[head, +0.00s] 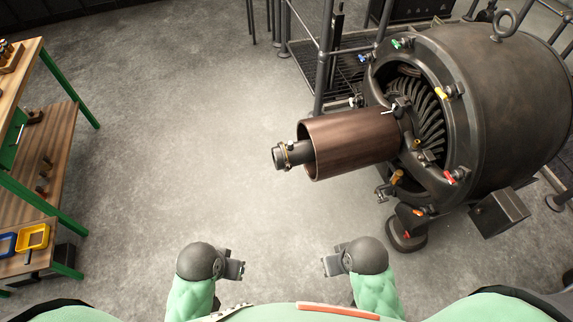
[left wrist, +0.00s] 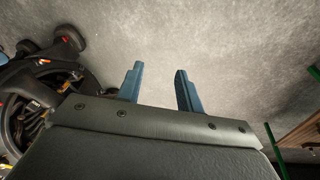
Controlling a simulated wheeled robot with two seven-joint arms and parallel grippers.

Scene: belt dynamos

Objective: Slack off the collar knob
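The dynamo (head: 510,85) is a large dark machine at the right of the head view. A brown cylinder (head: 352,143) and a shaft (head: 283,155) project left from its open end. A collar with a thin brassy ring (head: 288,152) sits on the shaft. Several small coloured knobs, including a red one (head: 449,177) and a yellow one (head: 442,93), sit around the housing rim. I cannot tell which knob is the collar knob. My left gripper (head: 240,268) is empty, its fingers (left wrist: 160,88) apart. My right gripper (head: 325,265) is also clear of the dynamo; its finger gap is unclear.
A wooden workbench (head: 45,150) with green legs stands at the left, with a yellow bin (head: 33,236) and a blue bin (head: 7,243). Dark railings (head: 322,60) stand behind the cylinder. The grey floor (head: 190,130) between bench and dynamo is clear.

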